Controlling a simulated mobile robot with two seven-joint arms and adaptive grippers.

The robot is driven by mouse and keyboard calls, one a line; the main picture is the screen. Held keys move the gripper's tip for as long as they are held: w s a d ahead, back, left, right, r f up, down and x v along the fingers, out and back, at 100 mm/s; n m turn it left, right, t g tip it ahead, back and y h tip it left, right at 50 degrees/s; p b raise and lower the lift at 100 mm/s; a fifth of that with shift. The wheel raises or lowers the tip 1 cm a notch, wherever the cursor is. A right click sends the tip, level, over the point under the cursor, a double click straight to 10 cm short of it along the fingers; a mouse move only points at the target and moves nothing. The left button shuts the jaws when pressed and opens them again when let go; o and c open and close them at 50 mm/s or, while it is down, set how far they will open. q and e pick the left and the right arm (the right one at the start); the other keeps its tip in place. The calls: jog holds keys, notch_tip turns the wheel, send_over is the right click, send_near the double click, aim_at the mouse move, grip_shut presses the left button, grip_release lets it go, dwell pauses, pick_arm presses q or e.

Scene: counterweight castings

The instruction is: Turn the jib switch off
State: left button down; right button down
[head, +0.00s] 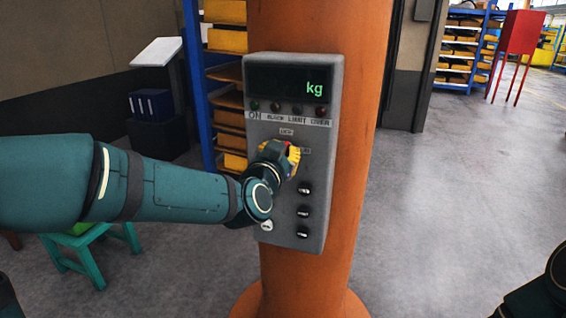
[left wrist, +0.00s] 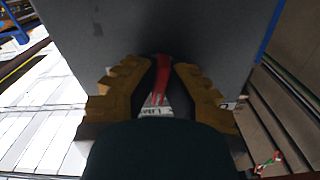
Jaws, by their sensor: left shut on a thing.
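A grey control box (head: 327,180) is fixed upright on an orange column, with a dark display reading "kg". My left gripper (head: 291,157), with yellow fingers, reaches the middle of the box's front face. In the left wrist view my left gripper (left wrist: 160,72) is shut on a narrow red switch lever (left wrist: 161,78), with a finger on each side. The grey box face (left wrist: 160,25) lies just beyond the fingertips. In the head view the gripper hides most of the switch, so its setting cannot be told. My right gripper is out of view.
Black knobs (head: 305,188) sit on the box below the gripper. The orange column (head: 352,180) stands behind it. A green stool (head: 90,245), a shelf (head: 200,80) and a red cabinet (head: 521,32) stand around. Floor on the right is clear.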

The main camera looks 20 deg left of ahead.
pick_arm(q)
jog(key=shift+n+b, duration=0.9)
jog(key=shift+n, duration=0.5)
jog(key=shift+r, duration=0.1)
jog(key=c, duration=1)
grip_release()
jog(key=shift+c, duration=0.2)
jog(key=s, duration=1.2)
jog(key=shift+a, duration=0.2)
